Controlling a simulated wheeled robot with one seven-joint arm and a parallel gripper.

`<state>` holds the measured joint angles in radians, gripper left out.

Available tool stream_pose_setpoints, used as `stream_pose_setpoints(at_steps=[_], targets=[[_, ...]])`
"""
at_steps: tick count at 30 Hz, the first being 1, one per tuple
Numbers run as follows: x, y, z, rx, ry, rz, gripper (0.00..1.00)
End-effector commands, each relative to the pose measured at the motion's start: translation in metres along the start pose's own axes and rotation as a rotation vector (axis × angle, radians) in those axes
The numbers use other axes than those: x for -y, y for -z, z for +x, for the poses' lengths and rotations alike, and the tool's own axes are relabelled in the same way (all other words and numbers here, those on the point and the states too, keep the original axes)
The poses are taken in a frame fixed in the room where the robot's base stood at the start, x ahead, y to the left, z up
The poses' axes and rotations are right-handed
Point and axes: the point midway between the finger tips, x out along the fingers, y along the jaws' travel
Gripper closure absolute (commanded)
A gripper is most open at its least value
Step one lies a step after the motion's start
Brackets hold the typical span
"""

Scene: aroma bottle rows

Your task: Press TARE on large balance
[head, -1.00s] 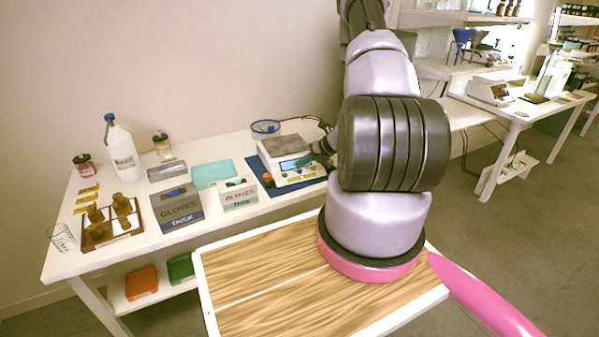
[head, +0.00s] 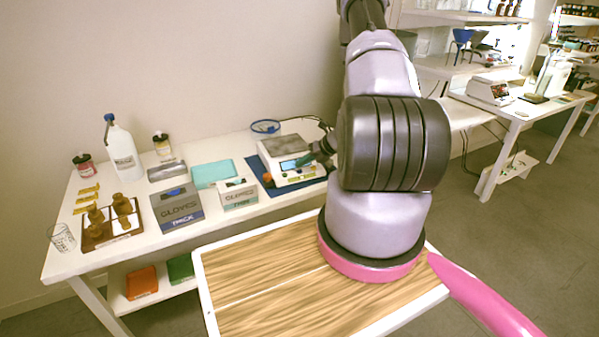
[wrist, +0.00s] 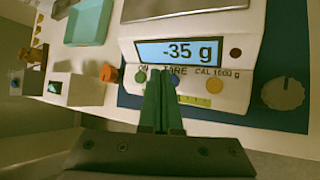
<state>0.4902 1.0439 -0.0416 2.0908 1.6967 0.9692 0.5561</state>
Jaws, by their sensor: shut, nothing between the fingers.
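The large balance (head: 296,178) stands on a blue mat on the white side table, with a grey weighing plate (head: 284,144) on top. In the wrist view the balance front (wrist: 235,98) shows a lit display (wrist: 180,51) reading -35 g. Below it are a green ON button (wrist: 140,77), a blue TARE button (wrist: 174,80) and a yellow CAL button (wrist: 214,86). My gripper (wrist: 160,73) is shut and empty, its green fingertips over the panel between ON and TARE, hiding part of the TARE label and button edge. Whether the tips touch the panel cannot be told.
A blue mat (wrist: 133,100) surrounds the balance, with a white round knob (wrist: 283,93) right of it. An orange object (wrist: 109,73) lies left of it.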

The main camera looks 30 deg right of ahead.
Motion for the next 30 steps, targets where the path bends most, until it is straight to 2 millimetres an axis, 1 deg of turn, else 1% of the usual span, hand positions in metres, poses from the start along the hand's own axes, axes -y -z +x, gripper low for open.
stream_pose_setpoints(at_steps=[9, 30], targets=[[0.0044, 0.0041, 0.0056, 0.000, 0.000, 0.001, 1.00], [0.0062, 0.0061, 0.0084, 0.000, 0.000, 0.001, 1.00]])
